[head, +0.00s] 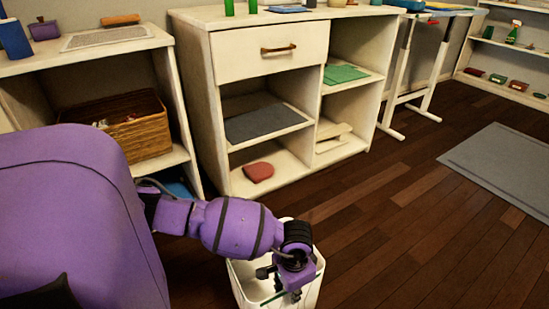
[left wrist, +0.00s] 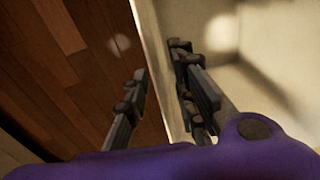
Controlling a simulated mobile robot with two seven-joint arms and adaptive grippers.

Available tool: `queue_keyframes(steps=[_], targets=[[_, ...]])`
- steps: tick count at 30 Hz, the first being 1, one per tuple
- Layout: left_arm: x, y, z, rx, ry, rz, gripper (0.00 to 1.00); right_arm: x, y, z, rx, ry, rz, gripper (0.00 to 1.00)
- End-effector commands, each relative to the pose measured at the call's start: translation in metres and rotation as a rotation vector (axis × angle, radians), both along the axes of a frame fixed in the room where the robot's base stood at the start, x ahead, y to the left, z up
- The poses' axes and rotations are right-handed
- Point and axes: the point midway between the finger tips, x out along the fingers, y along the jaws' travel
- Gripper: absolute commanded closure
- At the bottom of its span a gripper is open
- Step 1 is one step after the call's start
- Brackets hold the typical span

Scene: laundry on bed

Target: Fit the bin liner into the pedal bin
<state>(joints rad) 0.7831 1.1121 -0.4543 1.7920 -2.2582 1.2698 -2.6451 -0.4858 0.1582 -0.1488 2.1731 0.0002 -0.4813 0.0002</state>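The white bin (head: 243,284) stands on the floor at the bottom of the head view, partly cut off by the frame edge. My left gripper (head: 287,287) is at its open top, pointing down. In the left wrist view, the two fingers (left wrist: 165,98) are apart with nothing visibly held. The bin's pale wall (left wrist: 152,50) runs between them, with wood floor on one side and the bin's pale inside on the other. I cannot tell whether either finger touches the wall. I cannot make out a bin liner. My right gripper is not in view.
A white cabinet (head: 232,56) with open shelves stands behind the bin. A shelf unit with a wicker basket (head: 140,132) is at left. A white-legged table (head: 412,75) and a grey mat (head: 505,165) are at right. The wood floor (head: 400,225) right of the bin is clear.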

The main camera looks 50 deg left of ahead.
Motion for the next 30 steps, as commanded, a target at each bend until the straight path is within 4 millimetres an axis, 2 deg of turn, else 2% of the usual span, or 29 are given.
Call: queue_keyframes(steps=[1, 5, 11, 17, 30], targets=[[-0.002, 0.000, -0.013, -0.002, 0.004, 0.002, 0.76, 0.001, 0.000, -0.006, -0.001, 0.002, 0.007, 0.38], [-0.001, 0.000, -0.025, -0.001, 0.002, 0.001, 0.76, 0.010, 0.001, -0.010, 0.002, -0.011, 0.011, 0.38], [0.000, 0.000, -0.024, 0.000, 0.000, 0.000, 0.76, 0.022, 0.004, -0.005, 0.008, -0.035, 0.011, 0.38], [0.000, 0.000, -0.024, 0.000, 0.000, 0.000, 1.00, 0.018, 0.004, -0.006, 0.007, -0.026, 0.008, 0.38], [0.000, 0.000, -0.023, 0.000, 0.000, 0.000, 1.00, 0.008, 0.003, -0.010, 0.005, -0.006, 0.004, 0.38]])
